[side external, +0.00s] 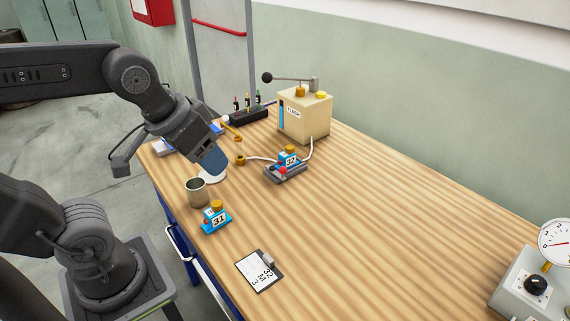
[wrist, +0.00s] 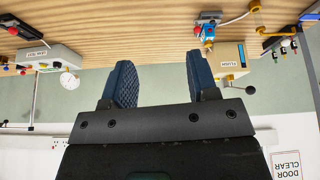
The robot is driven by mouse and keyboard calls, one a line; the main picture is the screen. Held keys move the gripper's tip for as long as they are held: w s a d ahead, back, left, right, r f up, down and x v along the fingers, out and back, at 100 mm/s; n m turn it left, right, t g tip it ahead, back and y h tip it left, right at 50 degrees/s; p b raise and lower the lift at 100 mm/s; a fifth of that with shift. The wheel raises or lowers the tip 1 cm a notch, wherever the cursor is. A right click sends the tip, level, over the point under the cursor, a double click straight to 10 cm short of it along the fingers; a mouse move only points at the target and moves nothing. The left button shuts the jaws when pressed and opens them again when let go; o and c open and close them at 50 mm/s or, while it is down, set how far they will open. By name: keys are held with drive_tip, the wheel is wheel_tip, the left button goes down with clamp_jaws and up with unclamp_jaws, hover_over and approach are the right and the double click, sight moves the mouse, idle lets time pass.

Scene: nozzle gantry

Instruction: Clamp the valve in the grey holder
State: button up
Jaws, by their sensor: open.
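A blue valve marked 32 (side external: 289,159) with a brass cap sits upright in the grey holder (side external: 292,175) on the table; a red knob shows at the holder's front. The valve also shows upside down in the wrist view (wrist: 206,33), beyond my right finger. I cannot tell whether the holder is clamped. A second blue valve marked 31 (side external: 215,220), also brass-capped, stands alone near the left table edge. My gripper (side external: 212,160) is left of the holder, above a white disc. In the wrist view its blue fingers (wrist: 163,80) are spread, with nothing between them.
A metal cup (side external: 196,193) stands near valve 31. A clipboard (side external: 260,270) lies in front. A cream FLUSH box (side external: 305,116) with a lever stands behind the holder, with a hose nearby. A gauge box (side external: 535,280) is at far right. The table's middle is clear.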

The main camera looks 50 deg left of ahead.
drive_tip(key=w+r+n, duration=0.1)
drive_tip(key=w+n, duration=0.2)
drive_tip(key=w+a+r+n+g, duration=0.1)
drive_tip(key=w+r+n, duration=0.1)
drive_tip(key=w, duration=0.2)
drive_tip(key=w+r+n+g, duration=0.1)
drive_tip(key=w+r+n, duration=0.1)
drive_tip(key=w+n, duration=0.1)
drive_tip(key=shift+w+a+r+n, duration=0.1)
drive_tip(key=shift+w+a+n, duration=0.2)
drive_tip(key=shift+w, duration=0.25)
drive_tip(key=c, duration=0.8)
drive_tip(key=w+n, duration=0.2)
drive_tip(key=w, duration=0.1)
drive_tip(key=w+a+n+g, duration=0.1)
drive_tip(key=w+n, duration=0.2)
drive_tip(key=w+a+n+g, duration=0.1)
drive_tip(key=w+n, duration=0.1)
drive_tip(key=w, duration=0.1)
drive_tip(key=shift+w+y, duration=0.3)
clamp_jaws()
drive_tip(key=w+a+f+n+g, duration=0.2)
drive_tip(key=w+f+n, duration=0.5)
drive_tip(key=n, duration=0.1)
drive_tip(key=w+a+f+n+g, duration=0.2)
drive_tip(key=w+f+n, duration=0.4)
drive_tip(key=n, duration=0.3)
drive_tip(key=shift+w+a+f+g, duration=0.35)
drive_tip(key=shift+a+f+g, duration=0.05)
drive_tip(key=shift+a, duration=0.15)
